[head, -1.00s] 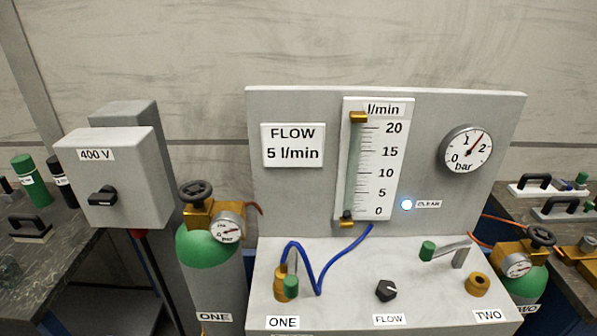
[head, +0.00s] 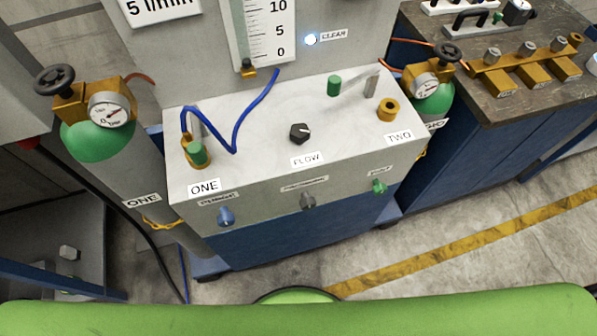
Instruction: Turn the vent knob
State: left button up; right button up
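A small green knob (head: 379,186) sits at the right end of the front face of the grey console (head: 250,185). The small label (head: 381,169) above it seems to read VENT, but it is blurred. On the same face are a grey knob (head: 308,201) in the middle and a blue knob (head: 225,216) at the left, under labels too small to read surely. Neither of my grippers is in the head view.
The console top carries a black FLOW knob (head: 299,133), a blue hose (head: 235,140) and a brass port (head: 388,109). Gas cylinders ONE (head: 140,170) and TWO (head: 425,100) flank it. A bench (head: 490,100) stands right. Open floor (head: 480,215) lies in front.

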aim_at(379, 188)
jog(key=z, duration=0.95)
